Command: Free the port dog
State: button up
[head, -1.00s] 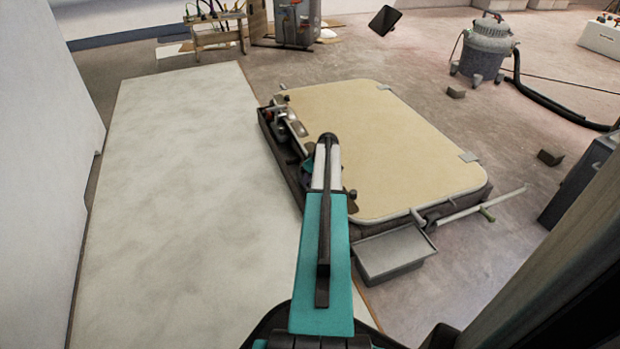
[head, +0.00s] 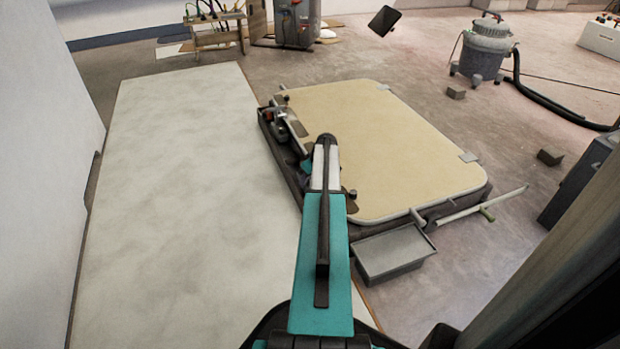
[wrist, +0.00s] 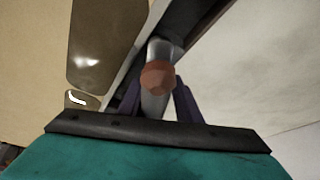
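In the wrist view a grey metal handle with a rounded orange-red knob (wrist: 158,76) stands between the fingers of my gripper (wrist: 158,105). I take it for the port dog's handle. One dark purple finger is on each side of it, and narrow gaps seem to show, so the gripper looks open around the handle. In the head view my arm hides most of the gripper, at the left edge of the beige hatch panel (head: 390,150). A brown shiny plate (wrist: 106,42) lies left of the handle in the wrist view.
A pale board (head: 180,190) lies left of the hatch. A vacuum (head: 484,50) and small blocks (head: 550,158) stand on the floor to the right.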

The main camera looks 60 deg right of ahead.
jog(key=shift+d, duration=0.15)
jog(key=shift+s+r, duration=0.1)
jog(key=shift+r, duration=0.1)
jog(key=p+v, duration=0.5)
jog(key=v, duration=0.8)
jog(key=shift+s+r+p, duration=0.1)
jog(key=shift+r+p, duration=0.1)
jog(key=shift+p, duration=0.1)
jog(key=shift+o, duration=0.5)
